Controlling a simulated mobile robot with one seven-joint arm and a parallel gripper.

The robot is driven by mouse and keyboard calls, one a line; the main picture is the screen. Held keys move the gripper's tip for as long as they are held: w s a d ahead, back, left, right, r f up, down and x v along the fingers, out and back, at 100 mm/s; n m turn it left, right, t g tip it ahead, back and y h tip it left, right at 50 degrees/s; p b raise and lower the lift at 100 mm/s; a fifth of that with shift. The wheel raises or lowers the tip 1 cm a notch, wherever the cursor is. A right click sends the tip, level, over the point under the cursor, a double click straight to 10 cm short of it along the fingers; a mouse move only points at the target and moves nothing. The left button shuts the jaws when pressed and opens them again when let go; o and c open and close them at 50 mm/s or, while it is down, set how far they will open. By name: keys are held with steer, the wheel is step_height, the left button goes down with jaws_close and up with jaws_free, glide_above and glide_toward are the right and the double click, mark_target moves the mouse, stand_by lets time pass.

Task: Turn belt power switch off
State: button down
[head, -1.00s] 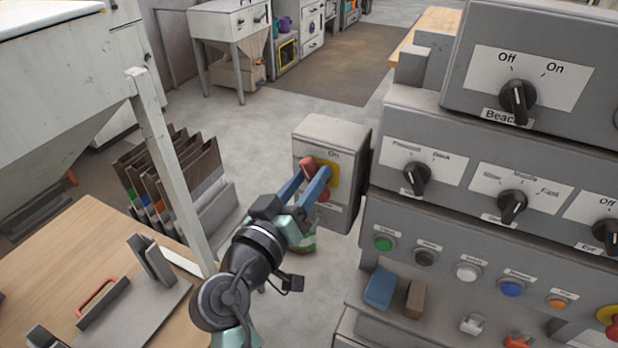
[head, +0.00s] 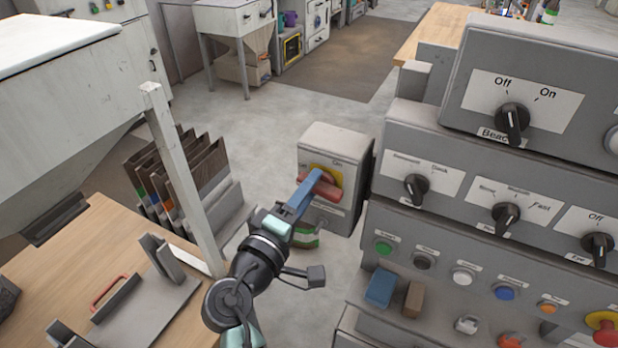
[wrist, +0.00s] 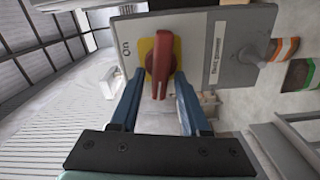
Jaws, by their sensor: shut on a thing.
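The belt power switch is a red handle (head: 322,187) on a yellow plate (head: 322,170), on the front of a grey box (head: 335,150). In the head view the handle lies nearly level across the plate. In the wrist view, the red handle (wrist: 162,62) lies across the direction of the "On" label (wrist: 124,53). A "Belt power" label (wrist: 217,44) shows on the box. My gripper (head: 308,186) hides part of the plate in the head view.
A stepped grey control panel (head: 408,230) with knobs and buttons stands close to the right. A pale post (head: 182,175), a rack of brown boards (head: 195,165) and a wooden table (head: 85,235) are at left. Open floor (head: 265,115) lies behind the box.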

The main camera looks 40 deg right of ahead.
steer(key=shift+f+n+p, duration=0.1)
steer(key=shift+n+p, duration=0.35)
steer(key=shift+n, duration=0.55)
steer(key=c, duration=0.7)
jaws_free()
steer(key=shift+a, duration=0.1)
steer(key=b+v, duration=0.2)
steer(key=v, duration=1.1)
steer(key=shift+b, duration=0.3)
steer(key=shift+w, duration=0.1)
